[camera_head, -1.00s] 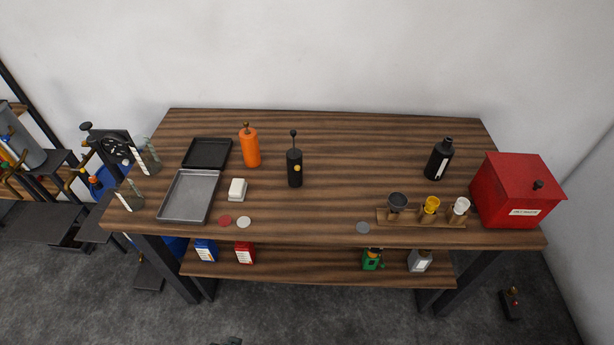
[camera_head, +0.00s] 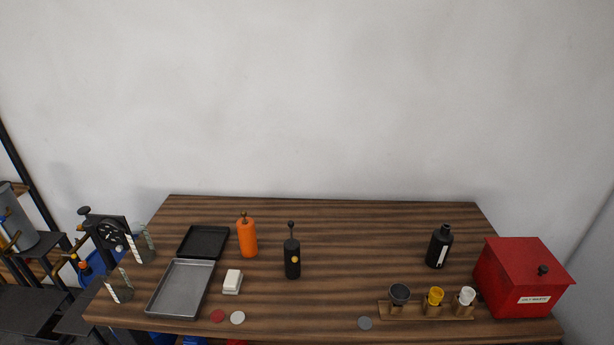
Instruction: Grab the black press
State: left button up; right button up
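The black press (camera_head: 292,258) stands upright near the middle of the wooden table (camera_head: 340,235). It is a dark cylinder with a thin rod and knob on top and a small yellow round mark on its side. An orange press (camera_head: 248,238) of similar shape stands just left of it. A black bottle (camera_head: 439,247) with a white label stands farther right. Neither of my grippers shows in the head view.
Left are a black tray (camera_head: 204,242), a grey metal tray (camera_head: 180,288), a white block (camera_head: 232,281) and glass beakers. Right are a wooden cup stand (camera_head: 417,311) and a red box (camera_head: 523,278). Flat discs lie near the front edge. The table around the black press is clear.

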aim_at(292, 252)
jog(key=i+l+z, duration=0.1)
jog(key=i+l, duration=0.25)
jog(key=i+l+z, duration=0.1)
jog(key=i+l, duration=0.25)
jog(key=l, duration=0.2)
